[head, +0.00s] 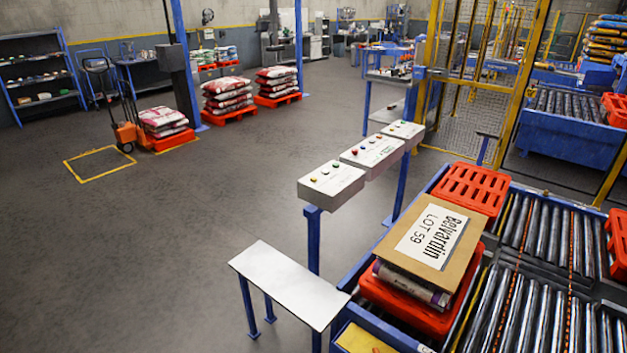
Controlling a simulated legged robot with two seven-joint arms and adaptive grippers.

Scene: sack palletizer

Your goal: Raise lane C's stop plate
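Three pale control boxes stand in a row on blue posts: a near one (331,186), a middle one (372,156) and a far one (403,131). Each has small coloured buttons on its sloped top. The lane lettering on them is too small to read. Right of them is a blue-framed roller conveyor (497,318) with side-by-side roller lanes. I cannot pick out lane C or its stop plate with certainty. Neither of my grippers is in view.
A grey-topped table (290,284) stands in front. Yellow fencing (500,70) closes the back right. Left floor is mostly clear.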

